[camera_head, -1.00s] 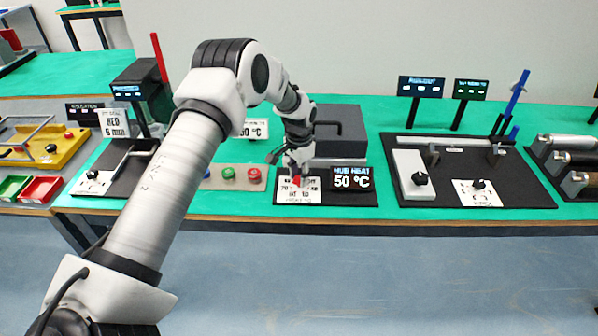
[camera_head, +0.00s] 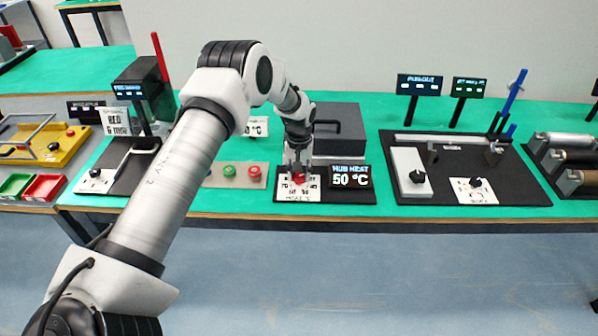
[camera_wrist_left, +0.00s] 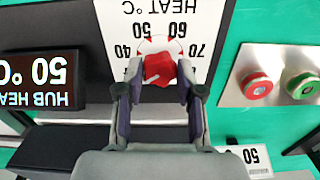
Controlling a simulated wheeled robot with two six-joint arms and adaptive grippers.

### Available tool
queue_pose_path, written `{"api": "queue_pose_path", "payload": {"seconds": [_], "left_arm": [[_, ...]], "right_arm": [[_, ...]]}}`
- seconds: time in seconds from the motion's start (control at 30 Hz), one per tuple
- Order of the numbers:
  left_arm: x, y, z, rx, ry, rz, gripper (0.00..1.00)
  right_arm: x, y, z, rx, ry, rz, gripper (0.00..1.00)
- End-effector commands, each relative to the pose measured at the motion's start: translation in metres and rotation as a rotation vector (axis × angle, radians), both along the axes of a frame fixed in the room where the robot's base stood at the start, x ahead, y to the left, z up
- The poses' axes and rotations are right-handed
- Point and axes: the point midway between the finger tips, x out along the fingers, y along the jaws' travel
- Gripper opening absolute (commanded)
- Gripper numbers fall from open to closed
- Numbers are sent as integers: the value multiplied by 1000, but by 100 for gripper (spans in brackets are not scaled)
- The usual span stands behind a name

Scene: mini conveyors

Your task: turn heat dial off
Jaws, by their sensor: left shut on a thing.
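The red heat dial (camera_head: 299,178) sits on a white scale plate (camera_head: 284,190) at the front of the bench. In the left wrist view the dial (camera_wrist_left: 158,69) is between the fingertips of my left gripper (camera_wrist_left: 158,85), which is shut on it. The scale plate (camera_wrist_left: 185,12) shows the numbers 40, 50, 60 and 70 around the dial. The display (camera_head: 350,177) beside it reads HUB HEAT 50 °C and also shows in the left wrist view (camera_wrist_left: 42,80). My left gripper (camera_head: 298,172) points down at the dial in the head view. My right gripper is not in view.
A green button (camera_head: 229,170) and a red button (camera_head: 254,172) stand just left of the dial. A dark box with a handle (camera_head: 340,130) is behind it. A black board (camera_head: 470,150) with black knobs lies to the right.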

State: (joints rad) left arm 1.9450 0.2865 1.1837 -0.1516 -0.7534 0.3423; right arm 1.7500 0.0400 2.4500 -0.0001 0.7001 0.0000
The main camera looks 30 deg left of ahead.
Motion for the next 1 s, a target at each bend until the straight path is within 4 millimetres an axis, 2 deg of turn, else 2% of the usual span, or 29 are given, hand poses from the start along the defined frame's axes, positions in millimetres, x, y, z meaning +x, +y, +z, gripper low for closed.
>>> {"api": "queue_pose_path", "payload": {"seconds": [0.6, 0.63, 0.67, 0.7, 1.0], "left_arm": [[-3, -1, -4, -1, 8, 50, 2], [-3, -1, -4, -1, 8, 50, 48], [-3, -1, -3, -2, 8, 50, 58], [-2, -1, -3, -2, 7, 50, 62], [0, 0, 1, -1, 1, 49, 62]], "right_arm": [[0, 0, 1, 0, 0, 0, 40], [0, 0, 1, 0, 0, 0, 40], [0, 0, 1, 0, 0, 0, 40], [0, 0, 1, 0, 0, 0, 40], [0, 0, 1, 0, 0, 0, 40]]}}
